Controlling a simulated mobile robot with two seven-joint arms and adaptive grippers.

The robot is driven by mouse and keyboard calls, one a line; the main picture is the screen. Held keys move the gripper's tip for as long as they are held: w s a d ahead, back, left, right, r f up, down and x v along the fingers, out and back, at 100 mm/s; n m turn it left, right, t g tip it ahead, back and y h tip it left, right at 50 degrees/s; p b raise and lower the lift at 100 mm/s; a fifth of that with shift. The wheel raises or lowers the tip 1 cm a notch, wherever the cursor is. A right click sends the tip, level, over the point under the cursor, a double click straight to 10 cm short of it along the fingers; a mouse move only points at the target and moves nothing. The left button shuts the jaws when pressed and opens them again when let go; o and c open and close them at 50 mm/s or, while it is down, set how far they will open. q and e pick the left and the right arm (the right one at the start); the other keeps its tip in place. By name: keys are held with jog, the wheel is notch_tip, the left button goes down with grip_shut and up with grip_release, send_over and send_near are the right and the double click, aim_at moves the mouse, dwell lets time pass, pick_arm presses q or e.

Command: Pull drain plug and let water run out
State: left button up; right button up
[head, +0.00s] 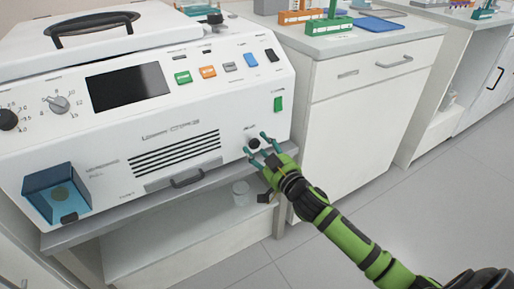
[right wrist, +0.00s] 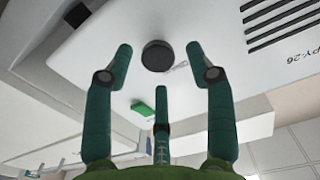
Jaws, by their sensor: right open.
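The drain plug is a round black knob (head: 254,144) low on the right of the white machine's front panel (head: 200,130). In the right wrist view the plug (right wrist: 157,56) is seated in the panel, just ahead of my fingertips. My right gripper (head: 264,147) is open, its green fingers spread around the plug's position without visibly gripping it. In the right wrist view the gripper (right wrist: 160,70) has one finger on each side of the plug and a third below. No running water shows. My left gripper is not in view.
A blue tinted box (head: 57,192) sticks out at the machine's lower left. A handle (head: 187,179) juts out below the vents. A clear cup (head: 241,192) stands on the shelf under the machine. White cabinets (head: 365,120) stand at the right; the floor there is clear.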

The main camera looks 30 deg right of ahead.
jog(key=shift+w+a, duration=0.1)
jog(key=shift+w, duration=0.8)
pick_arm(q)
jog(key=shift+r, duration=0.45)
pick_arm(e)
jog(key=shift+c, duration=0.4)
grip_shut()
jog(key=shift+s+r+p, duration=0.15)
jog(key=shift+s+p, duration=0.5)
jog(key=shift+s, duration=0.3)
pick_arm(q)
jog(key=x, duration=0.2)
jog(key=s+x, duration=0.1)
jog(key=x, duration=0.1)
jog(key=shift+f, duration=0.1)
